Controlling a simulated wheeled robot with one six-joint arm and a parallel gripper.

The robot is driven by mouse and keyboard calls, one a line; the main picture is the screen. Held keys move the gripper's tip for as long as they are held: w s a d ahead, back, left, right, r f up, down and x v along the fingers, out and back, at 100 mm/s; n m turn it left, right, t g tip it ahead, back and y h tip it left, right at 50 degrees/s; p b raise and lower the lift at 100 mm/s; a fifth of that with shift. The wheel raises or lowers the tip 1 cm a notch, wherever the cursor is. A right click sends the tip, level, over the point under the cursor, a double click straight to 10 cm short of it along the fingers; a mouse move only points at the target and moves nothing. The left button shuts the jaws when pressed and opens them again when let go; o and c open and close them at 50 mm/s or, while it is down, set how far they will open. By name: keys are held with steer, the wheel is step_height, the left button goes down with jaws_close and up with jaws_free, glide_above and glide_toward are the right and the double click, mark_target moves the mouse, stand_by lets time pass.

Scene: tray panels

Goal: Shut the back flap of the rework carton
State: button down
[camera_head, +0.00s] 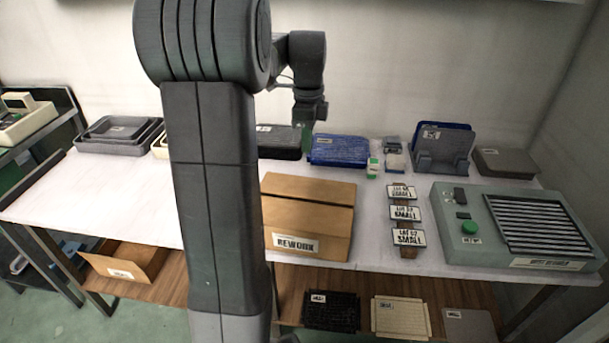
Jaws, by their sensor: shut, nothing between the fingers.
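The rework carton (290,246) is a brown cardboard box with a white REWORK label on its front, standing near the table's front edge. Its back flap (310,188) looks lying nearly flat over the rear of the top. A thin dark line parts it from the front flap (305,219). My arm hides the carton's left side, so I cannot tell whether the back flap is fully down there. My gripper (306,148) is shut and empty, pointing down in the picture just beyond the carton's rear edge, apart from the flap as far as I can see.
A black tray (278,141) and a blue tray (338,150) lie behind the carton. Small label stands (405,213) and a grey machine with a green button (455,235) are on the right. The white table (110,195) is clear on the left.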

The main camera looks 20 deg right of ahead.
mark_target(306, 197)
steer(key=f, duration=0.9)
steer(key=s+f, duration=0.1)
steer(key=f, duration=0.4)
steer(key=shift+a, duration=0.35)
